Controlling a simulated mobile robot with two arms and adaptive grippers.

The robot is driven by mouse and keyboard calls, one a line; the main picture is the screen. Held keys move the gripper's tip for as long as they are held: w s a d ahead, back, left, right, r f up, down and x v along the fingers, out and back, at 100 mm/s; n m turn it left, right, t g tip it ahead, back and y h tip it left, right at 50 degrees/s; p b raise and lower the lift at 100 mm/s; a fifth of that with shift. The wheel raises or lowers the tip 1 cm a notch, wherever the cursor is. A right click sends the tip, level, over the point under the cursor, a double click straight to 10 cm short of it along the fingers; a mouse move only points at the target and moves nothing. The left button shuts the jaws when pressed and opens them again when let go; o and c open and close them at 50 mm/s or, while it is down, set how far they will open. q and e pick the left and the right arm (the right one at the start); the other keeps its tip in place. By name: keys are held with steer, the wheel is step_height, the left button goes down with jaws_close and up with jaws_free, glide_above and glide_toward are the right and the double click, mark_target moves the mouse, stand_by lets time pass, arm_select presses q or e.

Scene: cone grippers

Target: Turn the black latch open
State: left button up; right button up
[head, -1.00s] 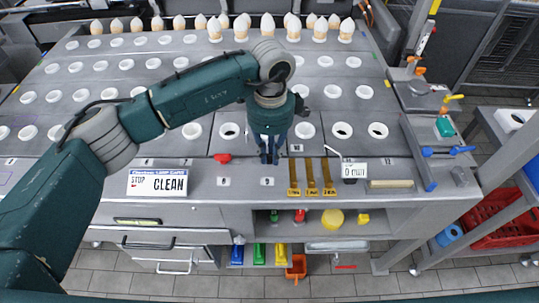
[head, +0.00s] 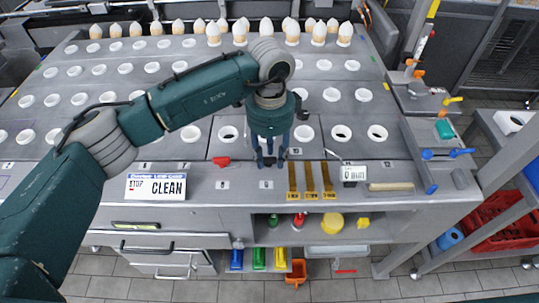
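My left gripper (head: 270,163) points down over the front part of the grey worktable (head: 210,185). Its dark fingers are spread apart with nothing visible between them. A black latch cannot be picked out for certain. A small dark part (head: 302,108) shows just right of my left wrist, partly hidden by it, and I cannot tell what it is. My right gripper is not in view.
Three brown strips (head: 310,180) and a small black box with a white label (head: 352,173) are right of the gripper. White-ringed holes and several pale cones (head: 265,27) fill the table behind.

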mark_target(271, 159)
arm_select(q)
step_height(271, 159, up, 12)
stand_by(0.7)
steer(key=shift+s+f, duration=0.1)
stand_by(0.3)
